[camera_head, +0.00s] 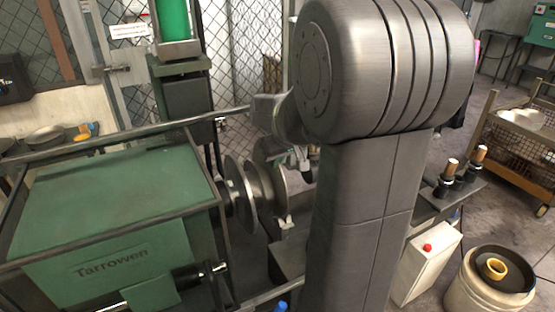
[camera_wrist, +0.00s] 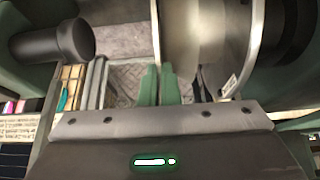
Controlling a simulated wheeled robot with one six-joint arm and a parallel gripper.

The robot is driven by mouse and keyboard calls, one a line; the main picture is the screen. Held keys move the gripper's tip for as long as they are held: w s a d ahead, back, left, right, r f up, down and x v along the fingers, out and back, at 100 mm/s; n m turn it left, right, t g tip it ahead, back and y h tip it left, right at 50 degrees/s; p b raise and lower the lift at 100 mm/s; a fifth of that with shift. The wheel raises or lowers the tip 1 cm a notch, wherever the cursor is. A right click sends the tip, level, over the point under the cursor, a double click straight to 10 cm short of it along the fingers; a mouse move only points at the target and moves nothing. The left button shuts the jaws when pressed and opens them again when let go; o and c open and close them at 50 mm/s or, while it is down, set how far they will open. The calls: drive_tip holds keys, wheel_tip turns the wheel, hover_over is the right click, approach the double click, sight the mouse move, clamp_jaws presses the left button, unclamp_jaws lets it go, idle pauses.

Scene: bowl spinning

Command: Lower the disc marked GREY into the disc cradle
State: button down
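In the wrist view the green fingers of my gripper (camera_wrist: 160,84) are close together. A thin pale disc rim (camera_wrist: 155,25), seen edge-on, runs down to the narrow gap between them, so they appear shut on this disc. In the head view a left disc (camera_head: 233,180) and a larger right disc (camera_head: 266,182) stand upright, side by side, beside the green machine. I cannot read GREY on either one. The right disc also shows in the wrist view (camera_wrist: 256,45). My wrist and fingers are mostly hidden in the head view. I cannot make out the disc cradle for certain.
The green Tarrowen machine (camera_head: 110,205) with dark rails fills the left. In the wrist view a black cylinder (camera_wrist: 55,42) lies left of the fingers, near wooden pieces (camera_wrist: 70,85).

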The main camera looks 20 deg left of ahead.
drive_tip(key=shift+f+b, duration=0.35)
drive_tip(key=shift+f, duration=0.45)
drive_tip(key=shift+f+b, duration=0.35)
drive_tip(key=shift+b, duration=0.15)
drive_tip(key=c, duration=1.6)
unclamp_jaws()
drive_tip(key=v, duration=1.4)
drive_tip(key=shift+f+b, duration=0.1)
drive_tip(key=shift+b, duration=0.2)
